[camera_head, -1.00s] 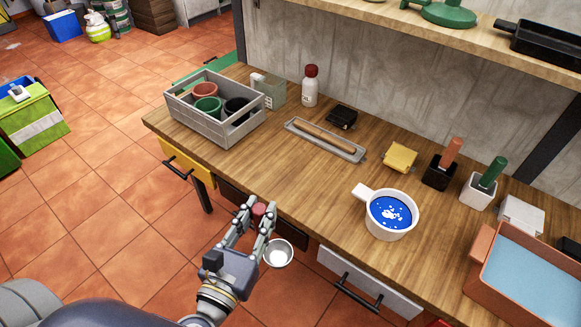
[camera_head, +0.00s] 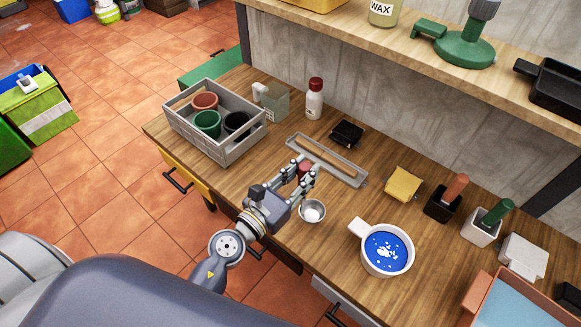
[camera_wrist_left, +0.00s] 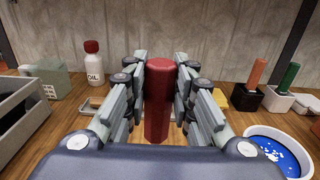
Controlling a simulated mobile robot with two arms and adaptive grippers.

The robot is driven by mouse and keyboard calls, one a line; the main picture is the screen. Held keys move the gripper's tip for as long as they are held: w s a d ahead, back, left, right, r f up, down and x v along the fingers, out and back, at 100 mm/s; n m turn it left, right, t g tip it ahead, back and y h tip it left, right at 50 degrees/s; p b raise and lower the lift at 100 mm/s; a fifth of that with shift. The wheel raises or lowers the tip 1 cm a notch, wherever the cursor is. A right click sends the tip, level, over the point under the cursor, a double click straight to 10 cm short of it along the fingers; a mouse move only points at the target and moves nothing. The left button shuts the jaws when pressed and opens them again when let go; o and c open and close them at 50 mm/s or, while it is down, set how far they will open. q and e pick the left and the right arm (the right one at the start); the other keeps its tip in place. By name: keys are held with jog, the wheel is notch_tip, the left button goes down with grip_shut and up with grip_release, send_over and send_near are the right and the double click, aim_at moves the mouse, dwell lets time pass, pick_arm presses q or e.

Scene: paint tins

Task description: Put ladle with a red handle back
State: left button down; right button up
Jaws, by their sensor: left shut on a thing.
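My left gripper (camera_head: 306,176) is shut on the red handle (camera_wrist_left: 158,100) of the ladle, which stands upright between the fingers in the left wrist view. The ladle's small metal bowl (camera_head: 312,211) shows just right of the gripper in the head view, over the front part of the table. Most of the ladle's shaft is hidden by the fingers. A grey tray (camera_head: 355,180) with a wooden stick (camera_head: 325,158) in it lies just behind the gripper. A white pot (camera_head: 369,262) with a handle and blue paint stands to the right. My right gripper is not in view.
A grey crate (camera_head: 184,134) with several pots stands at the left. A white bottle with a red cap (camera_head: 314,104), a black block (camera_head: 346,133) and a yellow block (camera_head: 403,184) stand behind. Two brush holders (camera_head: 442,206) are at the right. A shelf (camera_head: 420,57) runs above.

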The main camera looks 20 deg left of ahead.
pick_arm(q)
jog(key=w+a+f+b, duration=0.2)
jog(key=w+a+f, duration=0.1)
jog(key=a+f, duration=0.1)
jog(key=shift+w+a+f+b, duration=0.15)
jog(key=shift+w+a+b, duration=0.1)
jog(key=shift+b, duration=0.1)
jog(key=c, duration=1.6)
grip_release()
jog(key=shift+o, duration=1.3)
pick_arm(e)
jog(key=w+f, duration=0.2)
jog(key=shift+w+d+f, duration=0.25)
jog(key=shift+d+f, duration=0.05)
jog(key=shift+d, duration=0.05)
